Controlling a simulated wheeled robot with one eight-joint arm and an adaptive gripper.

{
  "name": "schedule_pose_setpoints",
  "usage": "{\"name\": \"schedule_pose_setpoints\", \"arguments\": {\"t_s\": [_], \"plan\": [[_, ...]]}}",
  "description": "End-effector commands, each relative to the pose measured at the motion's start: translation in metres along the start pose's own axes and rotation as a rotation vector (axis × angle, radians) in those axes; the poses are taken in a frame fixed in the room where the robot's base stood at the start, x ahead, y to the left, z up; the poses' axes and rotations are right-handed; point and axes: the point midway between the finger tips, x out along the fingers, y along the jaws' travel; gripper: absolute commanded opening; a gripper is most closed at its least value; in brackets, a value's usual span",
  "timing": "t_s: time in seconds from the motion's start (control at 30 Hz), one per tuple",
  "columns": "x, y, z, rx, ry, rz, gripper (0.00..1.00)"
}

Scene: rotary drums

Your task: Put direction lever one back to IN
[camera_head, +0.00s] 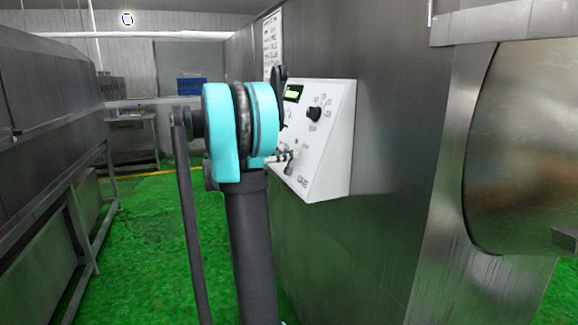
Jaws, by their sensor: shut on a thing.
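A white control box (328,155) is mounted on the steel wall, with a small lit display (293,92), a black rotary knob (313,114) and small controls along its lower left. My gripper (284,156) is at the lower left of the box's face, largely hidden behind my arm's cyan joint. It is shut on a small lever there, which I take to be direction lever one. The lever itself is mostly covered, and its position and the IN marking cannot be read from here.
A large steel drum (525,150) is at the right. A long steel machine (45,120) stands at the left. A blue crate (192,86) is at the back. Green floor (140,255) lies open between the machines. A printed sheet (272,42) hangs above the box.

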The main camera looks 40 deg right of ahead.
Motion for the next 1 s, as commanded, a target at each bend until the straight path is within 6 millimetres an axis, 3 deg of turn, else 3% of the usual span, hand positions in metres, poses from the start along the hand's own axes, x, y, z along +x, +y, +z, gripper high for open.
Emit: {"name": "schedule_pose_setpoints", "arguments": {"t_s": [1.0], "plan": [[0.000, 0.038, -0.003, 0.000, 0.002, 0.003, 0.04]]}}
